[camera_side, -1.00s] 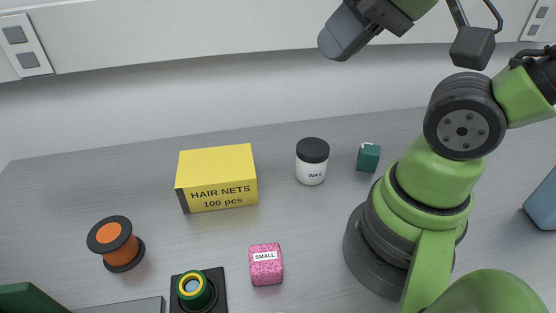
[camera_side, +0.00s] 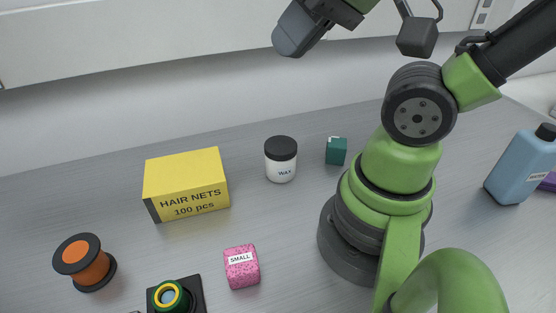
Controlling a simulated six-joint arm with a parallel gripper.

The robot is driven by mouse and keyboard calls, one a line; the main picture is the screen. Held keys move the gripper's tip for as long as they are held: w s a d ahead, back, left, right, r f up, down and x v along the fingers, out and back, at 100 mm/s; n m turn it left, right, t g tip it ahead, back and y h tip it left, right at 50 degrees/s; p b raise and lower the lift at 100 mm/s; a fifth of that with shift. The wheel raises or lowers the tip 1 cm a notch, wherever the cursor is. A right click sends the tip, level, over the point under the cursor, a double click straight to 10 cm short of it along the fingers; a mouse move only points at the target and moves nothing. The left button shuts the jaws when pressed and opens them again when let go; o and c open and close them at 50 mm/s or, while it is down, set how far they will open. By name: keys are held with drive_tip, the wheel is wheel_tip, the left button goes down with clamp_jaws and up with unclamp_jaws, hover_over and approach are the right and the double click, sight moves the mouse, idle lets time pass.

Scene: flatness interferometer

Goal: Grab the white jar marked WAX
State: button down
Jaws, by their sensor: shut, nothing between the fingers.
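My gripper (camera_side: 291,36) is at the top of the picture, well above the bench and above the jar in the view. Its fingers are together with nothing between them. Nothing hides the jar.
A yellow HAIR NETS box (camera_side: 187,184) stands left of the jar and a small teal box (camera_side: 336,151) right of it. Nearer lie a pink SMALL block (camera_side: 242,267), an orange spool (camera_side: 85,263) and a green-and-yellow ringed part (camera_side: 171,297). A blue WATER bottle (camera_side: 521,168) stands far right.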

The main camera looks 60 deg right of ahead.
unclamp_jaws()
drive_tip(key=n+g+h, duration=0.2)
drive_tip(key=g, duration=0.5)
hover_over(279, 144)
wheel_tip(279, 144, down, 18)
drive_tip(key=shift+d+f, duration=0.1)
wheel_tip(279, 144, down, 4)
drive_tip(key=shift+s+r, duration=0.1)
drive_tip(key=shift+s, duration=0.05)
drive_tip(key=shift+w+f, duration=0.2)
drive_tip(key=shift+f, duration=3)
